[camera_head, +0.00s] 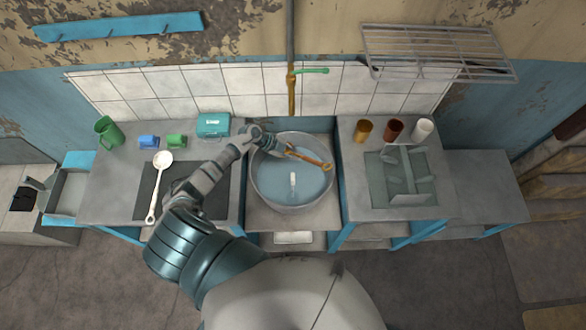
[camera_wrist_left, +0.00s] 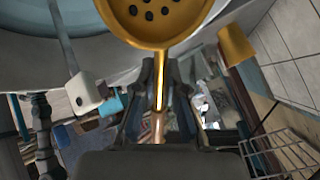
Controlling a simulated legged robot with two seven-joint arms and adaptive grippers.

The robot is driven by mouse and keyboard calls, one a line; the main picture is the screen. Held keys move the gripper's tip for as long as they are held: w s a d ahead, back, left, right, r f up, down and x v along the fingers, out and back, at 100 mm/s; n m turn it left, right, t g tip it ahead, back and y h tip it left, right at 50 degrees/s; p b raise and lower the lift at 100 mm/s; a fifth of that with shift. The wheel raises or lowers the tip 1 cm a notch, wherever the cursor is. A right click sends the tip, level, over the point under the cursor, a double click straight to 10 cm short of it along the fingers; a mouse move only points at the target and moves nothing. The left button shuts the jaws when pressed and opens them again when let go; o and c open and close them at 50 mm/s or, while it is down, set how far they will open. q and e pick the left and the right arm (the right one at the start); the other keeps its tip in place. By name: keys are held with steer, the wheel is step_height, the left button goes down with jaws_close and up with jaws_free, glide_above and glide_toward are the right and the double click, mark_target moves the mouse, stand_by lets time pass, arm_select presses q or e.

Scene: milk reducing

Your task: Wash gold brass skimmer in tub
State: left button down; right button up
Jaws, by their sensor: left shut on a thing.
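The gold brass skimmer (camera_head: 312,160) is held over the round metal tub (camera_head: 254,188), towards its upper right. In the left wrist view its perforated gold bowl (camera_wrist_left: 160,18) is cut off by the top edge, and its thin handle (camera_wrist_left: 159,75) runs down between my fingers. My left gripper (camera_head: 280,147) is over the tub's upper rim area, shut on the skimmer; it also shows in the left wrist view (camera_wrist_left: 158,98). The tub holds bluish water (camera_head: 275,185) with a small white item (camera_head: 293,182) in it. I cannot tell whether the skimmer touches the water. My right gripper is not in view.
A pipe with a green-handled tap (camera_head: 291,95) rises behind the tub. Left counter: white ladle (camera_head: 162,160), green mug (camera_head: 108,132), teal box (camera_head: 213,125). Right counter: ochre (camera_head: 364,131), brown (camera_head: 393,130) and white (camera_head: 423,130) cups. A wire rack (camera_head: 437,52) hangs above.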

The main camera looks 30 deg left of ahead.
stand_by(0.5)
arm_select(q)
steer(key=s+d+r+p, duration=0.3)
steer(key=s+r, duration=0.1)
steer(key=s, duration=0.1)
stand_by(0.5)
steer(key=shift+d, duration=0.1)
